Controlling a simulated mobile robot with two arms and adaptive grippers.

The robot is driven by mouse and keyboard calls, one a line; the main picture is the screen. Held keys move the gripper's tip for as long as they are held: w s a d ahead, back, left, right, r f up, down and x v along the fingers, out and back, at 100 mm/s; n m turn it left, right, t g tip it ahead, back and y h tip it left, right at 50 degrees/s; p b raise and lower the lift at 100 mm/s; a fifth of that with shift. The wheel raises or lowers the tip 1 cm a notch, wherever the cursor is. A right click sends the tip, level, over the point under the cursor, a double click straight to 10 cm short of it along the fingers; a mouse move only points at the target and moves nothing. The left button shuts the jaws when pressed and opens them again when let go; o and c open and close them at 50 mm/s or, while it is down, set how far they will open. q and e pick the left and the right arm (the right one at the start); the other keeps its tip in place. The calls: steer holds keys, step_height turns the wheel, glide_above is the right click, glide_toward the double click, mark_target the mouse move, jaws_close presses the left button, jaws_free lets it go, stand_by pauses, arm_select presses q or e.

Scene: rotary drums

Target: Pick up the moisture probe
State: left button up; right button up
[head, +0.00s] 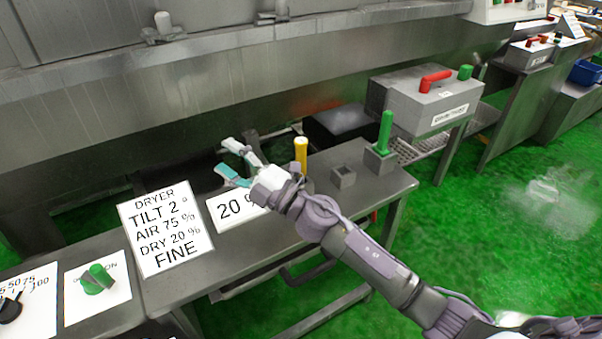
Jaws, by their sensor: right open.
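Two upright handles stand on the metal table, and I cannot tell for sure which is the moisture probe. A yellow rod (301,152) stands just right of my right gripper's wrist, its lower part hidden by my arm. A green rod (385,132) stands in a grey block (380,161) near the table's right end. My right gripper (227,158) is open and empty, its teal-padded fingers apart and pointing left over the table's back edge. It is not touching either rod. My left gripper is not in view.
A grey socket block (343,177) stands between the rods. A dryer sign (166,228) and a "20" card (229,209) lie left of my arm. A green knob (97,278) is at lower left. A grey box with a red handle (424,98) stands behind at right.

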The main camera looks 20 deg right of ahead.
steer(key=a+r+n+g+y, duration=0.3)
steer(key=a+n+g, duration=0.2)
steer(key=n+g, duration=0.55)
steer(key=n+g+h, duration=0.2)
steer(key=n+h, duration=0.2)
steer(key=h, duration=1.2)
glide_toward(301, 141)
steer(key=shift+n+t, duration=0.25)
steer(key=x, duration=0.2)
steer(key=p+x, duration=0.1)
steer(key=x, duration=0.5)
steer(key=shift+s+f, duration=0.1)
steer(key=shift+s, duration=0.2)
steer(key=shift+w+f+p, duration=0.25)
steer(key=shift+f+p, duration=0.25)
steer(key=shift+p, duration=0.1)
steer(key=p+x, duration=0.1)
steer(key=x, duration=0.2)
steer(key=shift+w+f, duration=0.25)
steer(key=shift+f, duration=0.05)
steer(key=shift+w+f, duration=0.15)
steer(key=shift+f, duration=0.2)
